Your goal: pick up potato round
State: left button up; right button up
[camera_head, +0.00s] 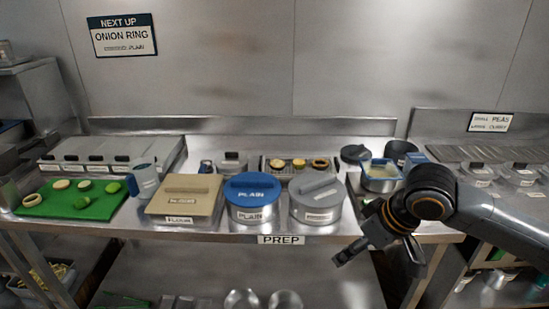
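Pale and green round slices lie on a green board (40,206) at the left. More rounds, including a pale one (277,163), sit in a tray at the back middle. My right gripper (378,260) hangs in front of the counter's front edge, fingers apart and empty, far right of the board. My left gripper is not in view.
A beige flour box (184,195), a blue-lidded tub (252,198) and a grey-lidded tub (316,198) stand along the counter front. A jug (147,181) stands beside the board. A blue-rimmed container (380,177) stands behind my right gripper. A lower shelf is below.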

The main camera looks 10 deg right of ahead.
aim_at(276, 164)
jog(key=i, duration=1.7)
